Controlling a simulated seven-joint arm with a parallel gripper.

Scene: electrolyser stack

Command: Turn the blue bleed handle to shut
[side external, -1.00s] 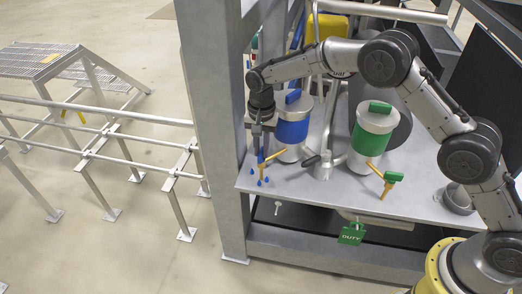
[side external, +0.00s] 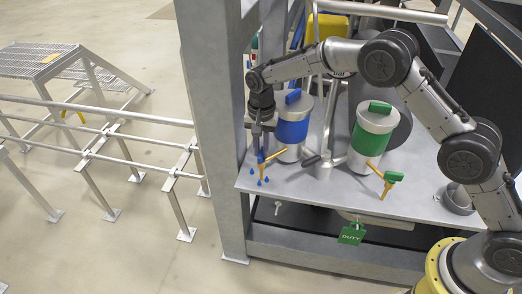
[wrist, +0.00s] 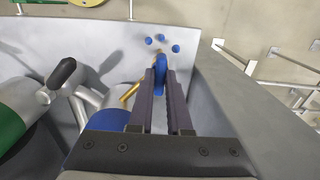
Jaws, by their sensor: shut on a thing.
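The blue bleed handle (side external: 261,157) sits on a brass bleed pipe (side external: 274,154) at the foot of the blue-banded canister (side external: 292,130). My gripper (side external: 258,154) points down over it and is shut on it. In the wrist view the blue handle (wrist: 160,66) stands between my two dark fingertips (wrist: 161,76), with the brass pipe (wrist: 130,92) just to the left. Several blue drops (wrist: 161,37) show beyond the handle; they also show below it in the side view (side external: 259,183). The fingers hide part of the handle.
A green-banded canister (side external: 371,140) with its own brass pipe and green handle (side external: 394,177) stands to the right. A grey pipe with a dark-ended lever (side external: 311,161) lies between the canisters. A steel post (side external: 215,120) rises close left of my gripper. A green DUTY tag (side external: 351,234) hangs in front.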

